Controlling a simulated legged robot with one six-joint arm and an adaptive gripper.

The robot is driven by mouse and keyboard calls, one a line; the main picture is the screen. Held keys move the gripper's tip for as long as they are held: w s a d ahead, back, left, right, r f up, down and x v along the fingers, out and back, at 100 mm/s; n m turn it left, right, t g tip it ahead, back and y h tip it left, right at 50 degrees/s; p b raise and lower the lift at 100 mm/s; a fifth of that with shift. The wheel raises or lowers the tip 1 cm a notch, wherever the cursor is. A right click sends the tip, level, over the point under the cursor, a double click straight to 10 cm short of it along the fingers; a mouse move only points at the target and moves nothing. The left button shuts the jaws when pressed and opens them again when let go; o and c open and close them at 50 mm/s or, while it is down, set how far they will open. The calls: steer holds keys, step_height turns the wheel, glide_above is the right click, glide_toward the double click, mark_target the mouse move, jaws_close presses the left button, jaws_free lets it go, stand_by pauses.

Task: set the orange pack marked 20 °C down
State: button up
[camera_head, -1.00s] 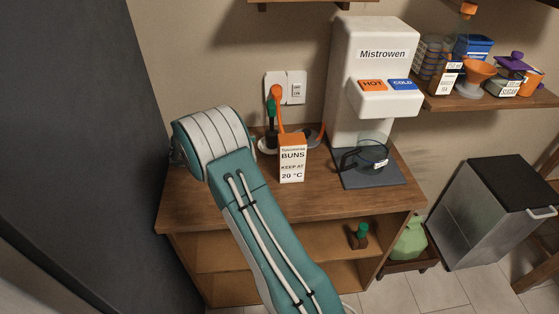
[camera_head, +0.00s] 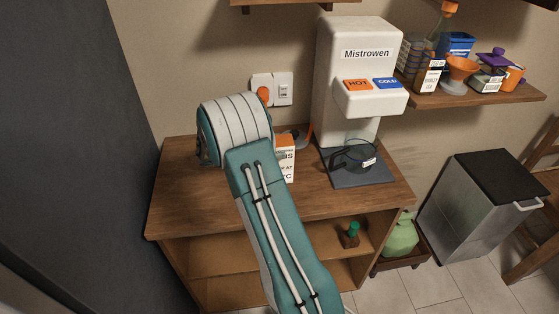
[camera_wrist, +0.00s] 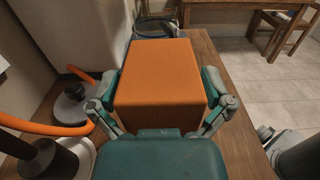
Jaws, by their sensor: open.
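The orange pack (camera_wrist: 158,78) stands between the two fingers of my gripper (camera_wrist: 160,88) in the wrist view, one finger along each side. The fingers are open; whether either one touches the pack is hard to tell. In the head view the pack (camera_head: 288,163) appears upright on the wooden cabinet top (camera_head: 215,205). My arm covers its left part, so only the right part of its white label shows. My gripper is hidden behind my arm in the head view.
A white Mistrowen dispenser (camera_head: 362,70) with a glass jug (camera_head: 361,157) on its dark base stands right of the pack. An orange plug and cable (camera_wrist: 40,126) and a pale round-based object (camera_wrist: 73,106) lie left in the wrist view. The cabinet's front right top is clear.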

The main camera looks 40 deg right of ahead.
steer(key=c, duration=1.2)
steer(key=shift+o, duration=0.2)
steer(key=shift+r, duration=0.1)
